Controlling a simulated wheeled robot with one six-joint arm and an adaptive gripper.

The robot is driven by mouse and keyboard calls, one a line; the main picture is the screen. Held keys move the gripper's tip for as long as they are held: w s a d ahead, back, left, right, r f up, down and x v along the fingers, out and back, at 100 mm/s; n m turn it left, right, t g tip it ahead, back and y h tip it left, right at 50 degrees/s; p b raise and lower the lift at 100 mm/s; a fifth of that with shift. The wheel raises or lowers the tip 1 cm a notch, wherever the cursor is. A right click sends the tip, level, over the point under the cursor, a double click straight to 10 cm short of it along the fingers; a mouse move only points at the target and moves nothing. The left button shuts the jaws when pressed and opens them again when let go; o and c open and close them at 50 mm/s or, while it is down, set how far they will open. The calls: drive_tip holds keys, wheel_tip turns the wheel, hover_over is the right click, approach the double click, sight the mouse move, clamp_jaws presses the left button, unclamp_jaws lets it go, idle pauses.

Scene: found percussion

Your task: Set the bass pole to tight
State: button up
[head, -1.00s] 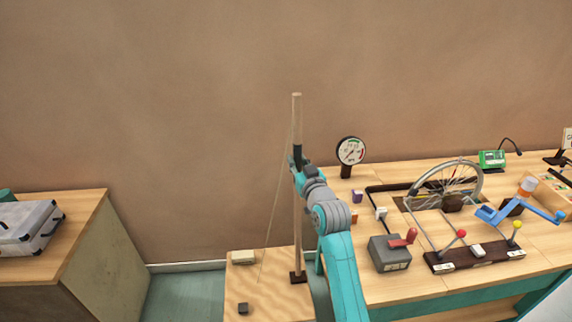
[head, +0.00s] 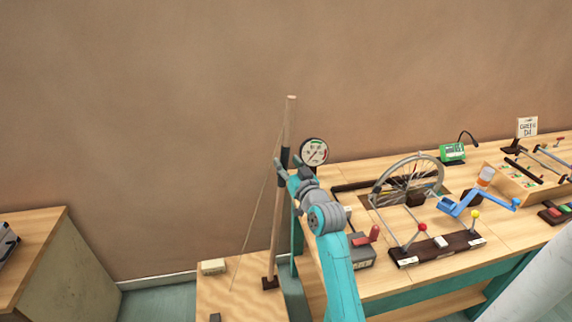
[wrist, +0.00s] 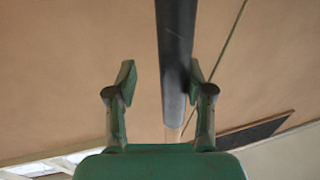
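The bass pole (head: 288,122) is a wooden pole with a dark sleeve (head: 284,157). It rises from a dark foot (head: 271,283) on the low bench at centre and leans to the right at its top. A thin string (head: 258,192) runs from near its top down left to the bench. My gripper (head: 285,167) is at the dark sleeve; my arm partly hides the contact. In the wrist view, my gripper (wrist: 160,85) has its fingers apart, with the dark sleeve (wrist: 176,50) showing between them, nearer the right finger. Whether a finger touches it is unclear.
A round gauge (head: 314,152) stands right behind the pole. A grey box with a red handle (head: 362,248), a spoked wheel (head: 405,183) and a lever board (head: 437,247) fill the right bench. A pale block (head: 213,267) lies on the low bench. The wall behind is bare.

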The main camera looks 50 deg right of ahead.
drive_tip(key=shift+w+a+r, duration=0.1)
drive_tip(key=shift+a, duration=0.05)
drive_tip(key=shift+s+a, duration=0.1)
drive_tip(key=shift+s, duration=0.15)
drive_tip(key=v, duration=1.1)
drive_tip(key=shift+s, duration=0.25)
drive_tip(key=shift+a, duration=0.15)
drive_tip(key=s+a+f+n+g+y, duration=0.1)
drive_tip(key=s+a+f, duration=0.55)
drive_tip(key=a, duration=0.25)
drive_tip(key=s+a+f+y, duration=0.1)
drive_tip(key=s+a+f, duration=0.4)
drive_tip(key=a+f, duration=0.3)
drive_tip(key=s+a+n+y, duration=0.1)
drive_tip(key=s+a, duration=0.3)
drive_tip(key=s, duration=0.3)
drive_tip(key=s+a+n+g+y, duration=0.1)
drive_tip(key=s+a, duration=0.3)
drive_tip(key=s, duration=0.4)
drive_tip(key=s+a+n+y, duration=0.3)
drive_tip(key=s+a, duration=0.1)
drive_tip(key=s, duration=0.3)
drive_tip(key=shift+s, duration=0.25)
